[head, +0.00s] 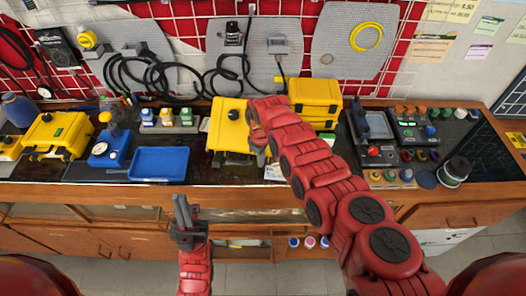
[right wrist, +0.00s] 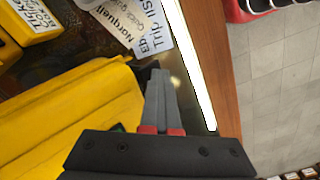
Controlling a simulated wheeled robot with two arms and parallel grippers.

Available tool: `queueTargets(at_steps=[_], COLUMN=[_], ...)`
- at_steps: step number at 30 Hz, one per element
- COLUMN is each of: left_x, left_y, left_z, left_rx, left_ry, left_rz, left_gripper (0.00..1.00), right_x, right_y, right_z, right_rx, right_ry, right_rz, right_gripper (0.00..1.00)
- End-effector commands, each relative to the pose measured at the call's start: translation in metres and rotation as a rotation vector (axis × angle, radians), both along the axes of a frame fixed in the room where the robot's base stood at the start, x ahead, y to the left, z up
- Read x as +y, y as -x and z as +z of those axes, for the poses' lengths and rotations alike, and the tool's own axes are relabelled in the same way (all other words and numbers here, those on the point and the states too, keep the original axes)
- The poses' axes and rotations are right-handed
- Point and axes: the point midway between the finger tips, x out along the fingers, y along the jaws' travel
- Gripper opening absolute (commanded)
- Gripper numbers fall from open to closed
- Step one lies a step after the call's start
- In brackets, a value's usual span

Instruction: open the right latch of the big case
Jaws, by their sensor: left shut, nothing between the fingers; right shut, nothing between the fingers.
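The big yellow case (head: 229,122) stands on the workbench in the middle of the head view, its lid down. My right arm covers its right side, so the right latch is hidden there. In the right wrist view the yellow case (right wrist: 70,125) fills the lower left. My right gripper (right wrist: 160,75) is shut and empty, with its tips at the case's front edge by a small dark part that may be the latch. Whether they touch is unclear. My left gripper (head: 181,204) is shut and empty, pointing up in front of the bench, away from the case.
Stacked yellow cases (head: 316,97) stand behind my right arm. A blue tray (head: 159,163) lies left of the big case, and another yellow case (head: 58,132) is farther left. Labelled paper slips (right wrist: 125,20) lie near the bench edge. The wooden bench front (head: 120,194) runs below.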

Motion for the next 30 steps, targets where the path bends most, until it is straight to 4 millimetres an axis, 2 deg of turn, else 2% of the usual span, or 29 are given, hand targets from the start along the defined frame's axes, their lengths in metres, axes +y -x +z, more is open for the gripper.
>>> queueTargets(at_steps=[1, 30], left_x=[0.0, 0.0], left_y=[0.0, 0.0], left_z=[0.001, 0.016], left_rx=[0.0, 0.0], left_ry=[0.0, 0.0], left_rz=[0.0, 0.0], left_gripper=[0.0, 0.0], right_x=[-0.005, -0.004], right_y=[-0.002, 0.004], right_z=[-0.002, -0.007], right_rx=[-0.006, -0.015], right_ry=[0.005, 0.003], right_rz=[-0.007, -0.008], right_gripper=[0.0, 0.0])
